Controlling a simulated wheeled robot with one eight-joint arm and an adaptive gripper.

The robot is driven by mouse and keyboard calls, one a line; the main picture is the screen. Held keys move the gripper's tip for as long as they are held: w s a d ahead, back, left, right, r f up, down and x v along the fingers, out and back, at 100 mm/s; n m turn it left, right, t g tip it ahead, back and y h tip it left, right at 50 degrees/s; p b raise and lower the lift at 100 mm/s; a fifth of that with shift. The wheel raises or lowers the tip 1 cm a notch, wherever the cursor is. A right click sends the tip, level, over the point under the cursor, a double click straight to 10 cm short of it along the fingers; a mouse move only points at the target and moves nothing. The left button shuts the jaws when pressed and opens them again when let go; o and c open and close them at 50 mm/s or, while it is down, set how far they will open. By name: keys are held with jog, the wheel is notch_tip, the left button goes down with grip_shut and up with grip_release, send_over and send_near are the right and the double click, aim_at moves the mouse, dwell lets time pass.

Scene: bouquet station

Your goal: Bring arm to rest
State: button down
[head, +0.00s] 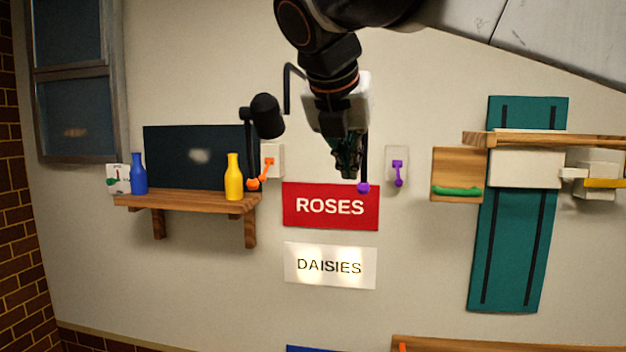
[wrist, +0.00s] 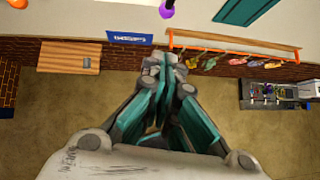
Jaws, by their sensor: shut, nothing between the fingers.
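My gripper (head: 348,170) hangs down at the upper middle of the head view, in front of the wall and just above the red ROSES sign (head: 330,206). In the wrist view my gripper (wrist: 165,62) points away with its teal fingers brought together. It is shut and empty. My arm comes in from the top of the head view. The gripper hides part of the wall and part of a black lamp stem with a purple end (head: 363,188).
A wooden shelf (head: 190,203) at left holds a blue bottle (head: 139,174) and a yellow bottle (head: 233,178). A white DAISIES sign (head: 330,266) is below the red one. A teal panel (head: 510,250) and wooden ledge (head: 545,140) stand at right. The wrist view shows open floor (wrist: 75,100).

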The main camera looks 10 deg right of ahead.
jog(key=s+d+f+m+y+b, duration=0.1)
jog(key=s+f+m+b, duration=0.4)
jog(key=f, duration=2)
jog(key=s+d+f+m+y+b, duration=0.1)
jog(key=s+d+f+m+b, duration=0.2)
jog(key=f+m+b, duration=1.2)
jog(key=s+d+f+m+y+b, duration=0.1)
jog(key=s+f+m+b, duration=0.8)
jog(key=f, duration=2.7)
jog(key=d+m+b, duration=0.1)
jog(key=b, duration=0.6)
jog(key=shift+f+m+g+y, duration=0.2)
jog(key=shift+m+g+y, duration=0.1)
jog(key=shift+g+y, duration=0.1)
jog(key=shift+s, duration=0.1)
